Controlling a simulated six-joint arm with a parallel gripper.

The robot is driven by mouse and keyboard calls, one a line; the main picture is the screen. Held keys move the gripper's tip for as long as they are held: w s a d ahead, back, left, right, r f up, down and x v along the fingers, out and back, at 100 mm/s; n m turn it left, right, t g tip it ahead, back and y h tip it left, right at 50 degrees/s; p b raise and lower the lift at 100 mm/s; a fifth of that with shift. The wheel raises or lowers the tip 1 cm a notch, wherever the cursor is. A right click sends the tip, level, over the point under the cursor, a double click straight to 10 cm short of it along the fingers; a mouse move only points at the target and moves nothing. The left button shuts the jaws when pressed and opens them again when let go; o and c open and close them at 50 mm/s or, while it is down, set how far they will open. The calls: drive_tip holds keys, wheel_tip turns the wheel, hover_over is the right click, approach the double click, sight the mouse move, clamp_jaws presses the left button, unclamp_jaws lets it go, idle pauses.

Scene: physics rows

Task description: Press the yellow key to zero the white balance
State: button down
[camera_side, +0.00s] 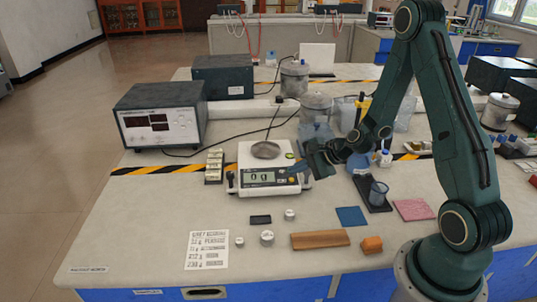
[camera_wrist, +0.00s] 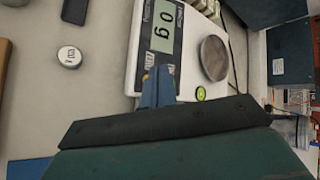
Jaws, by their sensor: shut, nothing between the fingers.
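The white balance (camera_side: 249,160) stands on the bench in the side view, with a round metal pan (camera_side: 266,150) on top. Its front display (camera_side: 259,177) reads 0 g. In the wrist view the balance (camera_wrist: 187,35) lies just beyond my fingers, with its display (camera_wrist: 163,30) at the top. A small round yellow-green spot (camera_wrist: 200,93) shows on the balance beside my fingers. Contact is unclear.
Small metal weights (camera_side: 267,237), a printed sheet (camera_side: 208,250), a wooden block (camera_side: 320,240) and a blue pad (camera_side: 351,216) lie in front. A boxed instrument (camera_side: 160,118) stands at the back left.

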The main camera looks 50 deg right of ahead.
drive_tip(key=shift+s+a+r, duration=0.15)
drive_tip(key=shift+r, duration=0.85)
drive_tip(key=shift+s+a+r, duration=0.15)
drive_tip(key=shift+r, duration=0.8)
drive_tip(key=s+a+r+n+g, duration=0.3)
drive_tip(key=s+a+r+n, duration=0.55)
drive_tip(key=r+n, duration=0.4)
drive_tip(key=s+a+r+n+h, duration=0.1)
drive_tip(key=s+r+n, duration=0.2)
drive_tip(key=s, duration=0.4)
drive_tip(key=s+a+r+n+g+h, duration=0.1)
drive_tip(key=s+r+n, duration=0.3)
drive_tip(key=s, duration=0.4)
drive_tip(key=shift+s+r+n+h, duration=0.2)
drive_tip(key=shift+r+n+h, duration=0.1)
drive_tip(key=shift+n+h, duration=0.3)
